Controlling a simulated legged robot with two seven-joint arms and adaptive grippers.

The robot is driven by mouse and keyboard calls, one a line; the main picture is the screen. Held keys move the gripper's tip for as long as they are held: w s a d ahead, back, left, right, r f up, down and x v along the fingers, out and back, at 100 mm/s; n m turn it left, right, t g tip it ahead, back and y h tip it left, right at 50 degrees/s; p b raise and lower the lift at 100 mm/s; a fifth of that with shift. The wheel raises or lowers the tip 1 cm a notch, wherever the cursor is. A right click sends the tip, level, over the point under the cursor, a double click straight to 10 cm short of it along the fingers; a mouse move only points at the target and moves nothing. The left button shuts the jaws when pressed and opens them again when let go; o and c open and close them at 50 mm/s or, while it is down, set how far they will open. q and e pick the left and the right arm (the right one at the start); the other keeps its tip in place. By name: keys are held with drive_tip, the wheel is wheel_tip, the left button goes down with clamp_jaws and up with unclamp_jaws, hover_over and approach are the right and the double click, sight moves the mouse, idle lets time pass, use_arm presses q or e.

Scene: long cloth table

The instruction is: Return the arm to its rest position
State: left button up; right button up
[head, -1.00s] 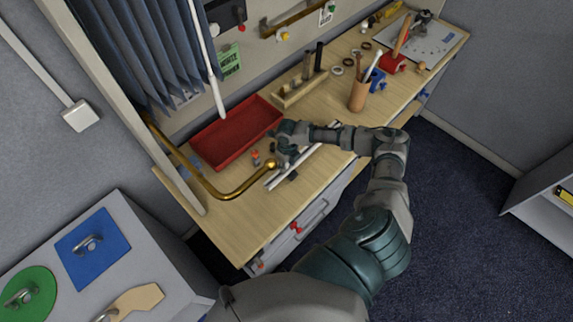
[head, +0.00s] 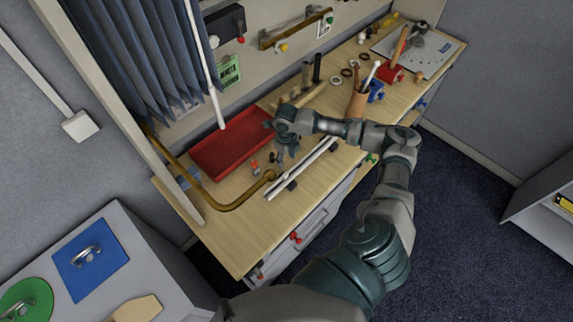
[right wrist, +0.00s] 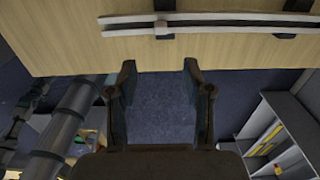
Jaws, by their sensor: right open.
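My right arm reaches in from the bottom of the head view over the wooden workbench (head: 240,235). My right gripper (head: 283,158) hangs above the bench, between the red tray and a white rail (head: 303,170). In the right wrist view the right gripper (right wrist: 158,75) has its two fingers apart with nothing between them. The white rail also shows there (right wrist: 210,20), lying across the bench beyond the fingertips. My left gripper is not in the head view.
A red tray (head: 232,148) lies left of the gripper. A brass pipe (head: 235,203) bends over the bench's near left part. A wooden pen cup (head: 357,103) stands farther right. A grey cabinet with a blue panel (head: 90,257) stands lower left. Open floor (head: 460,210) lies right.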

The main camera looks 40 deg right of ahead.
drive_tip(key=shift+r, duration=0.3)
idle(0.4)
